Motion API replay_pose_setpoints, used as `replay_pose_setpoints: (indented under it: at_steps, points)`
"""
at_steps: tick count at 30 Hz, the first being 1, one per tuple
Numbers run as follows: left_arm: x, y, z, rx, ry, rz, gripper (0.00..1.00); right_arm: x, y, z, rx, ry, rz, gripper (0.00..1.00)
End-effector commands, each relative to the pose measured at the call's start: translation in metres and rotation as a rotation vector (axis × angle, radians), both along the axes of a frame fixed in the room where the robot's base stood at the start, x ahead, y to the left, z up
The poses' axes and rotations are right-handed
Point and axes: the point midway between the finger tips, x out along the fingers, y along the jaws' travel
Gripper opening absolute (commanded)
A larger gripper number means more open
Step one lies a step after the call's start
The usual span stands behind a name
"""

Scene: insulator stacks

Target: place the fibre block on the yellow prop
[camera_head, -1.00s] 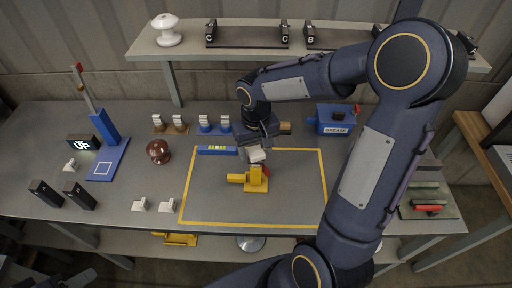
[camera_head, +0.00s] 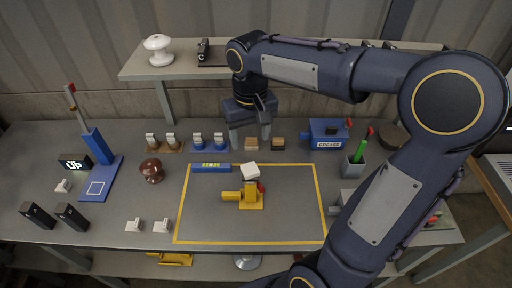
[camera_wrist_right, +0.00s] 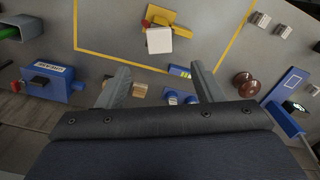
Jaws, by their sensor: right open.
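The pale block, which I take as the fibre block (camera_head: 250,171), sits at the top of the yellow prop (camera_head: 248,199), looking slightly tilted in the head view. In the right wrist view the block (camera_wrist_right: 159,41) overlaps the yellow prop (camera_wrist_right: 176,19) and hides part of it. The prop stands inside the yellow taped outline. My right gripper (camera_head: 250,136) is open and empty, behind and above the block, apart from it. Its two spread fingers also show in the right wrist view (camera_wrist_right: 160,70). My left gripper is not in view.
A blue bar (camera_head: 211,168) lies at the outline's back edge. Small tan blocks (camera_head: 278,144) and a blue grease box (camera_head: 328,134) stand behind. A brown insulator (camera_head: 152,171) and blue stand (camera_head: 97,150) are at left. The outlined area around the prop is mostly clear.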

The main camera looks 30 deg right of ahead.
Motion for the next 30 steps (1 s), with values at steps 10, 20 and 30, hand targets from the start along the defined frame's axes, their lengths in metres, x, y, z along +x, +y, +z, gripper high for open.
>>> replay_pose_setpoints:
  at_steps: [10,20,30]
  points:
    - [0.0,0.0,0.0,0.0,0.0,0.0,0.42,-0.115,0.016,-0.003,0.2,-0.282,0.017,0.61]
    - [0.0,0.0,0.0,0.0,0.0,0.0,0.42,-0.163,0.041,-0.03,0.317,-0.485,0.006,0.61]
    - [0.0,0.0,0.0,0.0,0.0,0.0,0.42,-0.164,0.041,-0.031,0.319,-0.487,0.005,0.61]
